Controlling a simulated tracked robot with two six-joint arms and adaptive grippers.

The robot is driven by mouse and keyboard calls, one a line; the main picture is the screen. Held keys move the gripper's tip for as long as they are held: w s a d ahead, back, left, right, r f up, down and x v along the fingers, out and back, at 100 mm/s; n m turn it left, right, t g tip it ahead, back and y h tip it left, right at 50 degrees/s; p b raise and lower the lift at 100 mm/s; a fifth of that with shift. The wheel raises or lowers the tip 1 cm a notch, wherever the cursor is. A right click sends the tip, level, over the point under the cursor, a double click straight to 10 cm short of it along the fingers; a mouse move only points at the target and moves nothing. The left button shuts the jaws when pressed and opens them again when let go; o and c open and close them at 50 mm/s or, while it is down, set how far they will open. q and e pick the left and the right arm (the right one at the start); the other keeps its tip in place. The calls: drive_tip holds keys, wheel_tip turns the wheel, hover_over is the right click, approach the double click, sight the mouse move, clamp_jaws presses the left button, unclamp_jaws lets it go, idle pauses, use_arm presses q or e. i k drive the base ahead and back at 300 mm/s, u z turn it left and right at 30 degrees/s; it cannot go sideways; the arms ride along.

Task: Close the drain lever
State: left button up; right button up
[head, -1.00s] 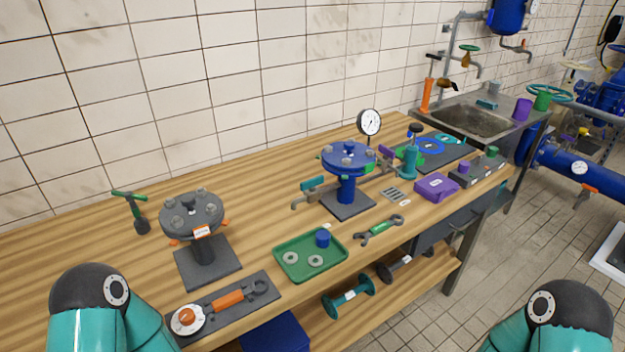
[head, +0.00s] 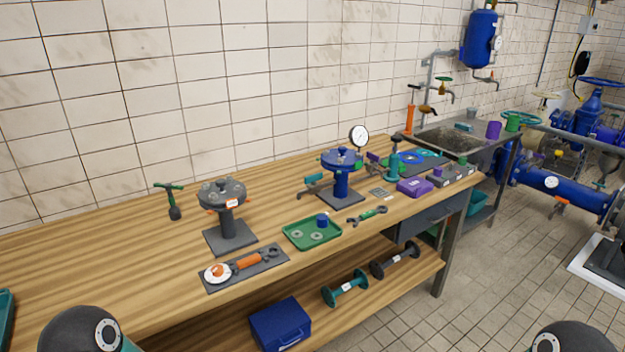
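A blue flanged vessel (head: 341,183) stands on a dark base plate at the middle of the wooden bench in the head view. A small valve with a teal lever (head: 314,179) sticks out on its left, and a purple lever (head: 373,157) shows on its right. No readable label tells which one is the drain lever, and the levers are too small to tell whether they are open or closed. A round pressure gauge (head: 359,135) rises behind the vessel. Neither of my grippers is in view; only rounded parts of my arms show at the bottom corners.
The wooden bench (head: 110,250) runs along the tiled wall. A grey flanged stand (head: 228,222), a green tray (head: 293,243), a wrench (head: 367,216) and a purple box (head: 414,187) are on it. A sink (head: 425,142) is beyond. The floor (head: 510,265) at right is clear.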

sight(312, 178)
drive_tip(key=z, duration=0.45)
drive_tip(key=i, duration=0.85)
drive_tip(key=z, duration=0.05)
